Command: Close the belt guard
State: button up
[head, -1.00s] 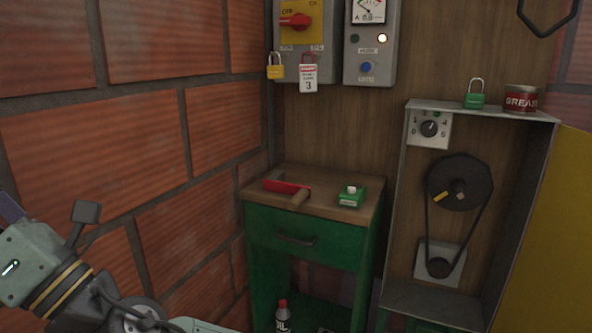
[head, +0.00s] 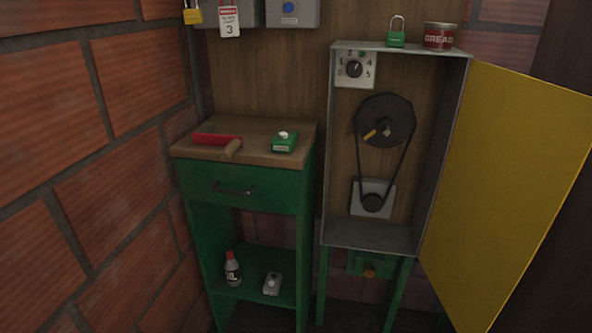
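The belt guard (head: 513,170) is a yellow door panel on the right side of a grey metal box (head: 331,150). It stands swung open, out to the right. Inside the box, a black belt (head: 399,165) runs from a large upper pulley (head: 384,118) to a small lower pulley (head: 373,202). A yellow piece (head: 370,134) shows at the upper pulley. My gripper is not in view.
A green padlock (head: 396,38) and a red grease can (head: 439,37) stand on top of the box. Left of it is a green cabinet (head: 232,188) with a red-handled tool (head: 215,141) and a green device (head: 284,142) on its wooden top. A brick wall (head: 85,180) bounds the left.

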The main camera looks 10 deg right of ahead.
aim_at(520, 143)
jog(key=k+l+u, duration=0.15)
jog(key=l, duration=0.25)
jog(key=k+l+u, duration=0.1)
jog(key=k+l, duration=0.2)
jog(key=k+l+u, duration=0.15)
jog(key=l, duration=0.3)
jog(key=k, duration=0.1)
